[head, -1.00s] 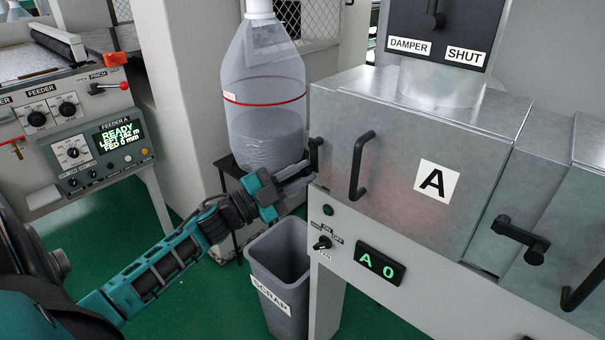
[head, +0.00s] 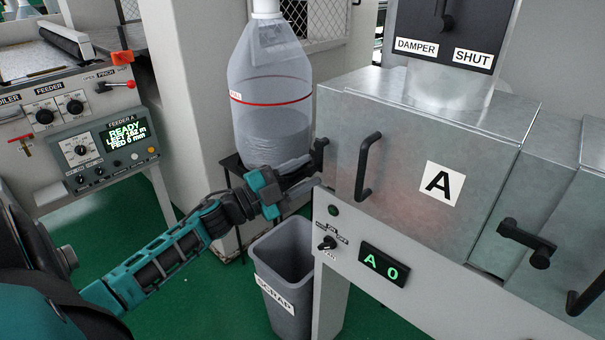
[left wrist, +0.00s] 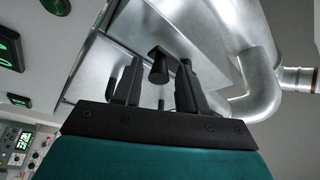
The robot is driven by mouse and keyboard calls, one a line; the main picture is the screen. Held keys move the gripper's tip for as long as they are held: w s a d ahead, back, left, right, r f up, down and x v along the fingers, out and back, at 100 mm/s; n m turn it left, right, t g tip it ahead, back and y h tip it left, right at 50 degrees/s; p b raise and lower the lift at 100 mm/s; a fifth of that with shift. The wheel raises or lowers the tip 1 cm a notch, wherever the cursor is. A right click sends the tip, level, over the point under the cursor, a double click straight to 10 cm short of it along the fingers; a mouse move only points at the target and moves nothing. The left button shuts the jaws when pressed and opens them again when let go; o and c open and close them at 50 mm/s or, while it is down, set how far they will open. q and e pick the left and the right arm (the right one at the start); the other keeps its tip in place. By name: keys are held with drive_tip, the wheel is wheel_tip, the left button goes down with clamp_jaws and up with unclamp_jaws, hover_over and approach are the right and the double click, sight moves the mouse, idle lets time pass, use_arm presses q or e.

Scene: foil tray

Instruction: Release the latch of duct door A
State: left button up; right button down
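Duct door A (head: 410,215) is a grey metal panel with a white A label and a black bar handle (head: 366,167); it looks closed. Its black latch (head: 319,152) sticks out at the panel's left edge. My left gripper (head: 312,176) is at this latch, its fingers spread. In the left wrist view the black latch (left wrist: 158,68) stands between the two fingers (left wrist: 158,88), with gaps visible on both sides. Whether a finger touches it cannot be told. My right gripper is not in view.
A second black lever (head: 525,243) and another handle (head: 585,295) are on the duct further right. A scrap bin (head: 288,285) stands below my left gripper. A large clear bottle (head: 268,100) stands close behind it. The feeder console (head: 100,150) is at left.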

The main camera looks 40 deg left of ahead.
use_arm(q)
drive_tip(key=b+v, duration=0.1)
drive_tip(key=v, duration=1.2)
drive_tip(key=shift+w+d, duration=0.1)
idle(0.3)
drive_tip(key=d+f+n+g+y, duration=0.1)
drive_tip(key=d+f+n+y, duration=0.6)
drive_tip(key=f+n, duration=0.4)
drive_tip(key=s+d+f+n+g, duration=0.1)
drive_tip(key=s+d+f+g, duration=0.1)
drive_tip(key=d+f, duration=0.2)
drive_tip(key=s+d+f+n+g, duration=0.1)
drive_tip(key=d+f+g, duration=0.1)
drive_tip(key=d, duration=0.4)
drive_tip(key=s+d+f+n+g+h, duration=0.1)
drive_tip(key=s+d+f+g, duration=0.1)
drive_tip(key=d+f, duration=0.3)
drive_tip(key=shift+s+d+f+g, duration=0.3)
drive_tip(key=shift+s+f+g, duration=0.05)
drive_tip(key=shift+g, duration=0.05)
